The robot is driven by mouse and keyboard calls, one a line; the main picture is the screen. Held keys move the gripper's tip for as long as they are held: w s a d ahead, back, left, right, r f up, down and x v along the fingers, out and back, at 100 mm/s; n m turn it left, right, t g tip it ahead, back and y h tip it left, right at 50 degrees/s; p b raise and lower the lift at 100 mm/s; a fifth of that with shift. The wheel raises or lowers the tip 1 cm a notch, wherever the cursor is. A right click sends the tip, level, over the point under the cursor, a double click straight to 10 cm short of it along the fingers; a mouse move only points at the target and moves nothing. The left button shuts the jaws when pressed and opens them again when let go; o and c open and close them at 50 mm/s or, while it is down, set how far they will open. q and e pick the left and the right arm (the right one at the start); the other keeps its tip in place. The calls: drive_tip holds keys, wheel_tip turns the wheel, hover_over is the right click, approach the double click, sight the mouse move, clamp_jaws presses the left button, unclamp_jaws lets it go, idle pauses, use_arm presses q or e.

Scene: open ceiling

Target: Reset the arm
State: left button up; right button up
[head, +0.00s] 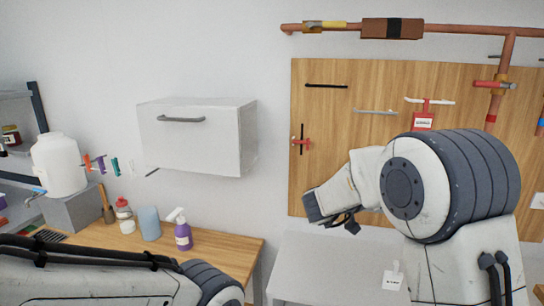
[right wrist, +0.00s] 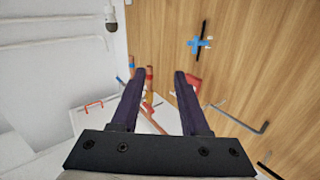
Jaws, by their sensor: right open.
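My right arm (head: 440,190) is raised and bent at the right of the head view, in front of the wooden tool board (head: 380,85). My left arm (head: 90,285) lies low along the bottom left of the head view. Its gripper is out of the frame.
A white wall cabinet (head: 190,145) hangs left of the board. A wooden counter (head: 225,255) holds a purple spray bottle (head: 182,232), a blue cylinder (head: 149,223) and a white jug (head: 58,165) on a grey block. A copper pipe (head: 460,30) runs above the board. A pale worktop (head: 320,260) stands below it.

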drive_tip(key=w+a+f+n+t+y, duration=0.2)
drive_tip(key=a+f+n+t+y, duration=0.3)
drive_tip(key=a+f+n+y, duration=0.65)
drive_tip(key=s+a+f+g+y, duration=0.1)
drive_tip(key=s+f+g+y, duration=0.35)
drive_tip(key=s, duration=0.35)
drive_tip(key=s+d+f+n+g, duration=0.1)
drive_tip(key=s+f+g, duration=0.25)
drive_tip(key=s, duration=0.45)
drive_tip(key=s+f+n+g, duration=0.15)
drive_tip(key=s+f, duration=0.25)
drive_tip(key=s, duration=0.4)
drive_tip(key=s+a+r+n+g, duration=0.1)
drive_tip(key=s+a+r+n, duration=0.2)
drive_tip(key=s+a, duration=0.3)
drive_tip(key=s+a+r+n+g+y, duration=0.1)
drive_tip(key=s+a+r+n+g, duration=0.1)
drive_tip(key=s+a, duration=0.5)
drive_tip(key=shift+a+r+n, duration=0.4)
drive_tip(key=shift+r+n, duration=0.2)
drive_tip(key=shift+n, duration=0.3)
drive_tip(key=shift+w, duration=0.1)
